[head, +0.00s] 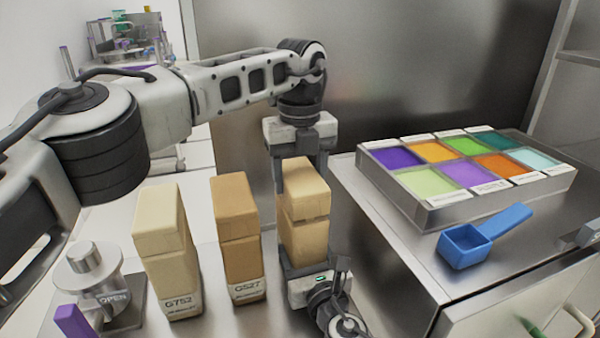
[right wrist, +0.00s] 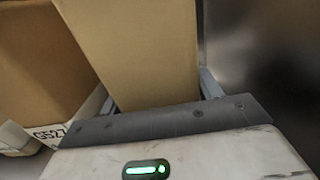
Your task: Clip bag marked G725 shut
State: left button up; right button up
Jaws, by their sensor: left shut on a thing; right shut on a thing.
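Three tan paper bags stand in a row. The left bag (head: 168,255) is marked G752 and the middle bag (head: 238,245) is marked G527. The right bag (head: 305,238) has its label hidden behind my right gripper, so I cannot read G725. My left gripper (head: 301,176) points down from above, shut on the top of this right bag. My right gripper (head: 306,272) is low at its front, shut on its lower body. The right wrist view shows the bag (right wrist: 145,55) between the fingers. I cannot make out a clip on it.
On the right counter are a tray of coloured powders (head: 440,214) and a blue scoop (head: 466,245). The G527 bag stands close beside my right gripper.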

pick_arm(q)
jog(key=shift+f, duration=0.6)
jog(key=o, duration=1.1)
jog(key=shift+c, duration=0.2)
notch_tip(320, 180, up, 7)
jog(key=shift+r, duration=0.2)
pick_arm(e)
jog(key=o, duration=1.5)
jog(key=shift+c, duration=0.2)
